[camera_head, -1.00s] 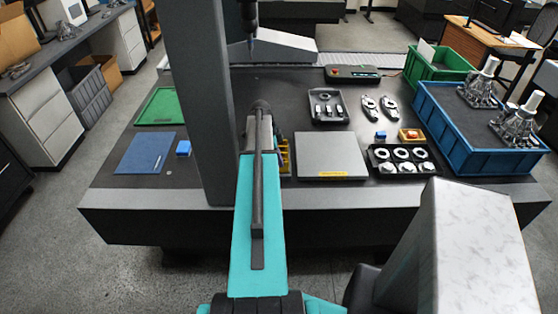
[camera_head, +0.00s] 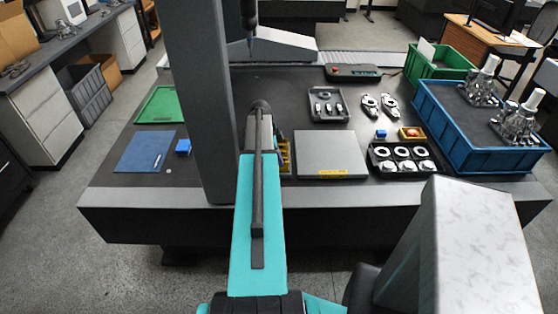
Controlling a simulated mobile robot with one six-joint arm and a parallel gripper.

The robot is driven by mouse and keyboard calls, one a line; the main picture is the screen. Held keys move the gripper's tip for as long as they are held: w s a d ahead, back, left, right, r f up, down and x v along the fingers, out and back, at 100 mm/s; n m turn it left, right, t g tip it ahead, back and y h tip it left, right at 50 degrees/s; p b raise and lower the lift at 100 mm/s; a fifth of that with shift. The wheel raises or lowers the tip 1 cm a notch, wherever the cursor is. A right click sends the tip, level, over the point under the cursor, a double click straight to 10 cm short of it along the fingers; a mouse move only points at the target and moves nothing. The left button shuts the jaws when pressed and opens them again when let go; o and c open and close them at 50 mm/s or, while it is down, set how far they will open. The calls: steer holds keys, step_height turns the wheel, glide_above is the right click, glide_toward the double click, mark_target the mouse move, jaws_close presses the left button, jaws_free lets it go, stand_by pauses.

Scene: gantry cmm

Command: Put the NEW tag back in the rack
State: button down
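A small rack-like thing with yellow parts (camera_head: 285,156) stands on the dark table, just right of my arm and largely hidden by it. I cannot tell whether it is the tag rack, and no tag reading NEW can be made out. My teal arm reaches forward over the table's front edge, beside the gantry column. Its dark far end is at the yellow parts' upper left. My gripper's fingers are hidden behind the arm, so what they hold does not show.
The grey gantry column (camera_head: 203,100) stands close left of my arm. A grey plate (camera_head: 331,150) lies to the right, near a black tray of rings (camera_head: 376,166) and a blue crate (camera_head: 478,161). A blue mat (camera_head: 143,153) and blue block (camera_head: 183,147) lie left.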

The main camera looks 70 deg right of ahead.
steer(key=shift+f+b, duration=0.35)
steer(key=shift+f, duration=0.2)
stand_by(0.4)
steer(key=c, duration=1.7)
jaws_free()
steer(key=shift+r, duration=0.15)
steer(key=shift+r+p, duration=1.45)
steer(key=shift+r, duration=1.9)
